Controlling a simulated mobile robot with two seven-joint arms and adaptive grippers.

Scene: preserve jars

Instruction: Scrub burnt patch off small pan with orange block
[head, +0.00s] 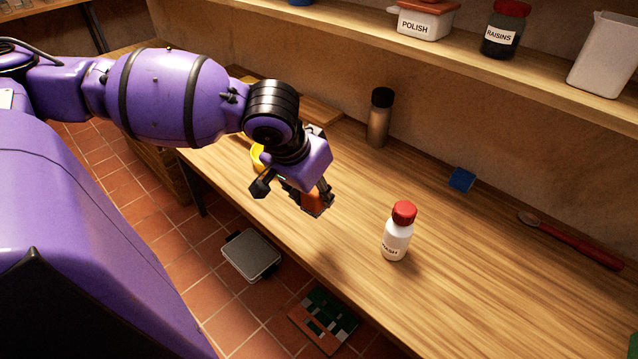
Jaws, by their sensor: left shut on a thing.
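My left gripper (288,194) hangs above the left part of the wooden bench, its fingers pointing down. I cannot make out a small pan or a burnt patch in this view. My arm and gripper hide part of the bench behind them. My right gripper is not in view.
A white bottle with a red cap (397,232) stands on the bench (480,270). Behind are a dark-capped flask (379,118), a blue block (461,180) and a red-handled spoon (570,240). A yellow thing (257,157) is partly hidden. A shelf (450,55) overhangs the back.

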